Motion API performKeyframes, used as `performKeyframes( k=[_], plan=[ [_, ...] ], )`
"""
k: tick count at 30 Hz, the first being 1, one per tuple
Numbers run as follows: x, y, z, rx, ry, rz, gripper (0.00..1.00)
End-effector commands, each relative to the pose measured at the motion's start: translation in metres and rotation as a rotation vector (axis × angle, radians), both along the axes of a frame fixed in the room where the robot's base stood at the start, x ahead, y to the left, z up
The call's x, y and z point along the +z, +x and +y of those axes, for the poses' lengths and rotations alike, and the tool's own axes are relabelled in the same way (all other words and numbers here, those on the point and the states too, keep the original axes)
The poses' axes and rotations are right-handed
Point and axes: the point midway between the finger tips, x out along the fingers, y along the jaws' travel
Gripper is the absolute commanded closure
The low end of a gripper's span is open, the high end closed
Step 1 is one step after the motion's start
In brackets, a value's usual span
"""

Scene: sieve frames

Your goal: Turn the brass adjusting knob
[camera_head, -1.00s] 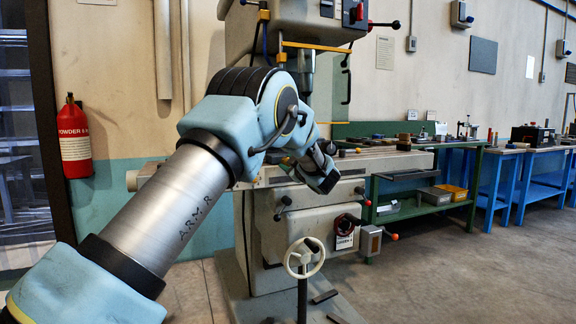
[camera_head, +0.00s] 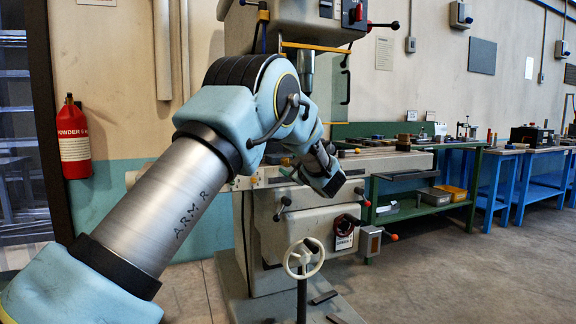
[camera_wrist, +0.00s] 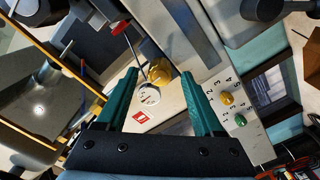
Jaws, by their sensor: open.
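The brass adjusting knob (camera_wrist: 160,72) is a round, yellow-gold knob near the middle of the wrist view, just above a small round dial (camera_wrist: 149,94) on a pale machine panel. My gripper (camera_wrist: 160,75) is open, its two green fingers pointing toward the panel. In the picture the knob lies between the fingertips, with space on both sides; I cannot tell how far beyond the tips it is. In the head view my gripper (camera_head: 330,184) is in front of the milling machine (camera_head: 300,205), and the knob cannot be made out there.
A red-tipped lever (camera_wrist: 121,27) runs close to the knob. Yellow and green buttons (camera_wrist: 227,98) sit on the panel to the right. A white handwheel (camera_head: 304,258) stands below my gripper. A green bench (camera_head: 425,200) is to the right. Open floor lies at front right.

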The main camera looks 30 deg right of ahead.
Motion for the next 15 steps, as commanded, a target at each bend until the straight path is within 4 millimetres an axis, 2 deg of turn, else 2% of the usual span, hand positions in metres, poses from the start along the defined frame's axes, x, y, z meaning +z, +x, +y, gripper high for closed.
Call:
performKeyframes(
  k=[3,9,15],
  plan=[
    [-0.001,-0.026,0.002,-0.003,0.002,0.001,0.31],
    [-0.001,-0.062,0.007,-0.003,0.0,0.001,0.31],
    [0.0,-0.08,0.01,-0.001,0.0,0.001,0.31]
  ],
)
